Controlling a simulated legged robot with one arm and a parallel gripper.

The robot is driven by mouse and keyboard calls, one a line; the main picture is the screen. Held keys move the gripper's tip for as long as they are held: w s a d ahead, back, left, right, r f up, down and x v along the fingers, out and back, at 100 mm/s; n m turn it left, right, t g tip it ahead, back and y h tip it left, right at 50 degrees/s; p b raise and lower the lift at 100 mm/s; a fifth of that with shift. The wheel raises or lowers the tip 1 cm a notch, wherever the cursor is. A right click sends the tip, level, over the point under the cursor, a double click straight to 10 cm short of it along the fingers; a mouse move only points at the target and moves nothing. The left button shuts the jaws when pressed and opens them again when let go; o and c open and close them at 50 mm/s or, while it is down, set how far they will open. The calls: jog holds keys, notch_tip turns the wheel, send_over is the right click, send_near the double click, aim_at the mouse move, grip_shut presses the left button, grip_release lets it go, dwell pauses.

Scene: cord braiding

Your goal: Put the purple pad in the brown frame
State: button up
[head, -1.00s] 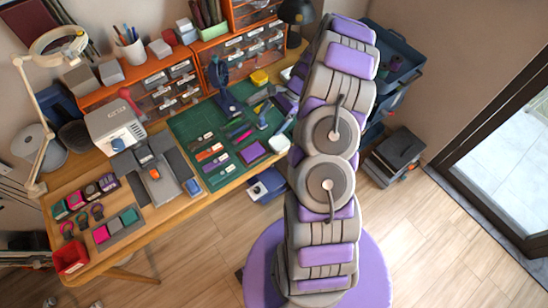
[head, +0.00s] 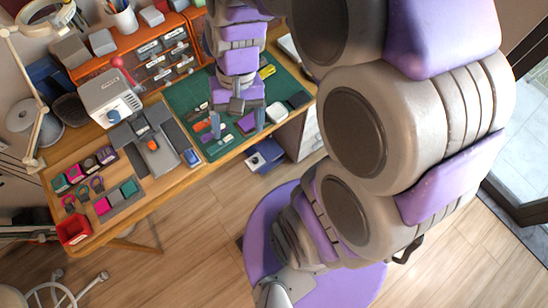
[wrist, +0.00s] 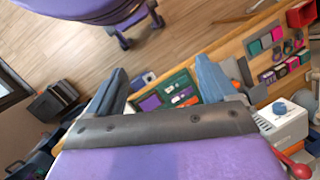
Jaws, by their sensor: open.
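The purple pad (head: 247,123) lies flat on the green cutting mat (head: 185,98), toward its front edge. In the wrist view the pad (wrist: 151,102) shows between my fingers, nearer the left one. My gripper (head: 238,121) is above the mat, with its two fingers pointing down and well apart. In the wrist view the gripper (wrist: 160,85) is open and holds nothing. The pad is still some way beyond the fingertips. I cannot clearly pick out a brown frame in either view; my arm and gripper cover part of the mat.
Other small pieces lie on the mat, including an orange one (wrist: 181,96). A grey press-like tool (head: 152,150) and a white machine (head: 110,103) stand left of the mat. A red bin (head: 74,230) sits at the table's front left corner. Orange drawers (head: 160,50) line the back.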

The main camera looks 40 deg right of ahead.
jog(key=s+r+n+h, duration=0.1)
jog(key=s+n+h, duration=0.1)
jog(key=s, duration=1)
jog(key=shift+s+d+r+n+t+h, duration=0.3)
jog(key=shift+s+n+h, duration=0.1)
jog(key=shift+n, duration=0.5)
